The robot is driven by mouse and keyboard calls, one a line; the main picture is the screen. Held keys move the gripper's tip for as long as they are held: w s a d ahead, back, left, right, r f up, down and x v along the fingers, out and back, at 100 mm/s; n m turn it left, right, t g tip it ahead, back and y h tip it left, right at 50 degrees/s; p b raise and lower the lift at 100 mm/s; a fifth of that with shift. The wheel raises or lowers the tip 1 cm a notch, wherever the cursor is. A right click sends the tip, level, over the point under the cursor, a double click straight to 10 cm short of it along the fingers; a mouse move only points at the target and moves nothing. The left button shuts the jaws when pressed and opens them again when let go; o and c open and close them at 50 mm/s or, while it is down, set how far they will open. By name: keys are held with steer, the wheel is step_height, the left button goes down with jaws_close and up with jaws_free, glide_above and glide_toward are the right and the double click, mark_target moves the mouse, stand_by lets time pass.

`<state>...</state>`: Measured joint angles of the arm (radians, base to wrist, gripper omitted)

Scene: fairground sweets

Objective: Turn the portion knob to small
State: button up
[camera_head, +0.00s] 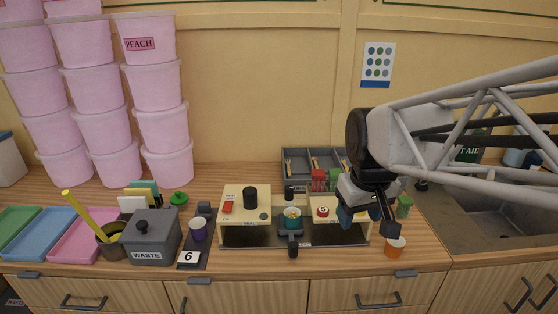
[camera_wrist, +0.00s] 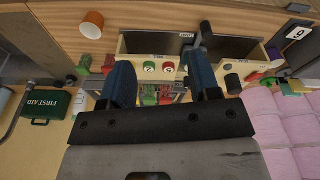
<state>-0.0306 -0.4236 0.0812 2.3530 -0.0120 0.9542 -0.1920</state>
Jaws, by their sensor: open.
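The cream dispensing machine (camera_head: 232,215) stands on the wooden counter, with a left and a right block. The right block carries a red round control on a pale dial (camera_head: 322,211). A small dark round control (camera_head: 264,216) sits on the left block. Which of these is the portion knob, and its setting, I cannot read. My gripper (camera_head: 366,222) is open and empty at the right end of the machine, partly covering it.
A teal cup (camera_head: 292,217) stands mid-machine; an orange cup (camera_head: 395,247) is at the right front. A waste bin (camera_head: 150,238) and purple cup (camera_head: 198,230) stand left.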

steer(key=w+a+n, duration=0.2)
steer(key=w, duration=0.8)
steer(key=n+g, duration=0.2)
steer(key=n, duration=0.5)
glide_above(289, 187)
steer(key=f, duration=0.8)
steer(key=shift+w+d+f, duration=0.15)
steer(key=shift+d+f, duration=0.05)
steer(key=shift+d, duration=0.05)
steer(key=shift+s+a+f, duration=0.2)
steer(key=shift+a+f, duration=0.05)
steer(key=shift+f, duration=3.9)
steer(key=shift+c, duration=0.5)
